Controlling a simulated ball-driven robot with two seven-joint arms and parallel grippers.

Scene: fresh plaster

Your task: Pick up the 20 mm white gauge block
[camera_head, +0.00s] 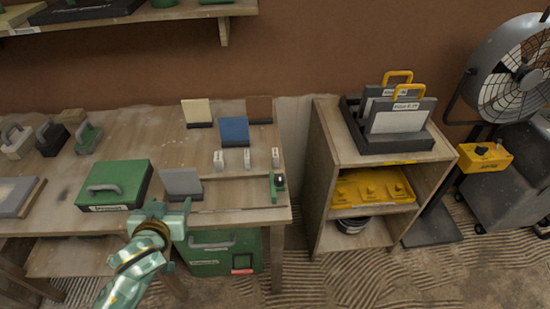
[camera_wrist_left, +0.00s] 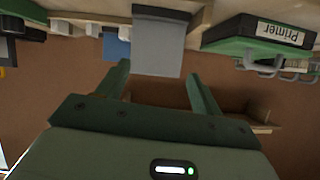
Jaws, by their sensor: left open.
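Three small white gauge blocks stand upright in a row on the wooden bench: a left one (camera_head: 218,159), a middle one (camera_head: 247,159) and a right one (camera_head: 275,158). Their markings are too small to read, so I cannot tell which is 20 mm. My left gripper (camera_head: 170,212) is at the bench's front edge, in front of the grey panel and left of the blocks. In the left wrist view the left gripper (camera_wrist_left: 158,72) is open, with nothing between its fingers. Small whitish shapes there may be the blocks, but are unclear. My right gripper is not in view.
A grey panel (camera_head: 181,183) stands between my left gripper and the blocks. It also shows in the left wrist view (camera_wrist_left: 158,42). A green case (camera_head: 115,184) lies to the left. A blue panel (camera_head: 234,131) stands behind the blocks. A green tool (camera_head: 277,188) is before the right block.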

